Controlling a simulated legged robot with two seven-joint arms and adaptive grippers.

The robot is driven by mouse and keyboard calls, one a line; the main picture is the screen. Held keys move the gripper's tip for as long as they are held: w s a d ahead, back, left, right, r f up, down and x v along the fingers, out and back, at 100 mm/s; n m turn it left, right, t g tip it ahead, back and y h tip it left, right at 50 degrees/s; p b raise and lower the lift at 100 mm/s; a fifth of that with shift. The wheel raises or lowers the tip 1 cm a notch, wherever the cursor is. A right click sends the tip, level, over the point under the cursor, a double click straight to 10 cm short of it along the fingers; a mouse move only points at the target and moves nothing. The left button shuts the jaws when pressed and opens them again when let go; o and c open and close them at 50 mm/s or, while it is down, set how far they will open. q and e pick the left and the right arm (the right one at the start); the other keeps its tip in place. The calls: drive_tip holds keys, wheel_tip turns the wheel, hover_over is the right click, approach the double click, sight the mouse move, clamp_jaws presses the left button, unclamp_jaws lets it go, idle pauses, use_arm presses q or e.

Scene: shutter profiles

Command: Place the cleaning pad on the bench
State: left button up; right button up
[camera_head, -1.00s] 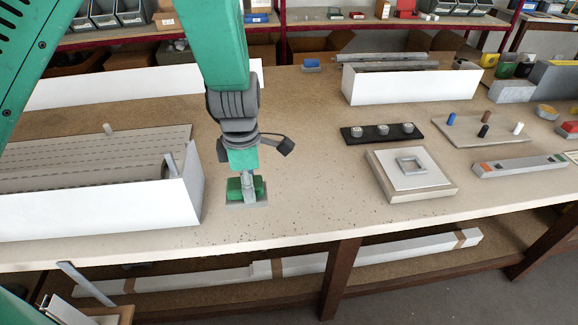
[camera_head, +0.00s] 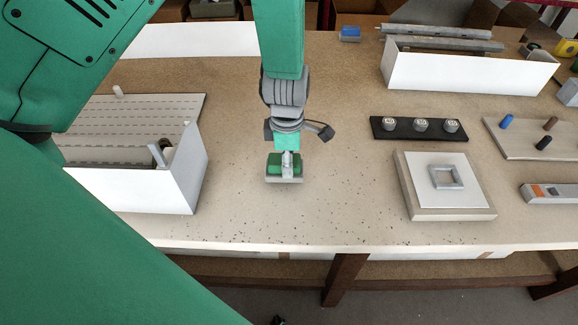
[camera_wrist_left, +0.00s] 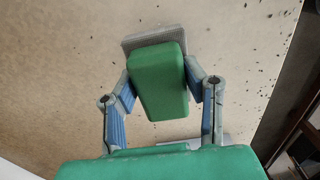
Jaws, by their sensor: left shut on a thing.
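The cleaning pad (camera_head: 271,167) has a green block on a flat grey base. It is over the open middle of the bench (camera_head: 330,205), right of the white box on the left. My left gripper (camera_head: 287,164) points down and is shut on the green block. In the left wrist view the pad (camera_wrist_left: 160,80) sits between the two fingers (camera_wrist_left: 163,92), with its grey base beyond the block. The base is at or very close to the bench top; I cannot tell whether it touches. My right gripper is not in view.
A white open box (camera_head: 150,190) stands left of the pad. To the right are a black strip with knobs (camera_head: 398,133) and a square plate with a grey frame (camera_head: 420,197). Dark specks lie on the bench around the pad. The front edge is bare.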

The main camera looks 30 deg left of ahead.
use_arm(q)
wheel_tip(320, 180, down, 2)
drive_tip(key=shift+s+f, duration=0.1)
drive_tip(key=shift+s, duration=0.05)
drive_tip(key=shift+d, duration=0.15)
drive_tip(key=shift+d, duration=0.1)
drive_tip(key=o, duration=1.2)
drive_tip(key=shift+c, duration=0.2)
drive_tip(key=shift+a+r, duration=0.2)
drive_tip(key=shift+r, duration=0.1)
wheel_tip(320, 180, up, 12)
drive_tip(key=shift+d+f, duration=0.1)
drive_tip(key=shift+f, duration=0.1)
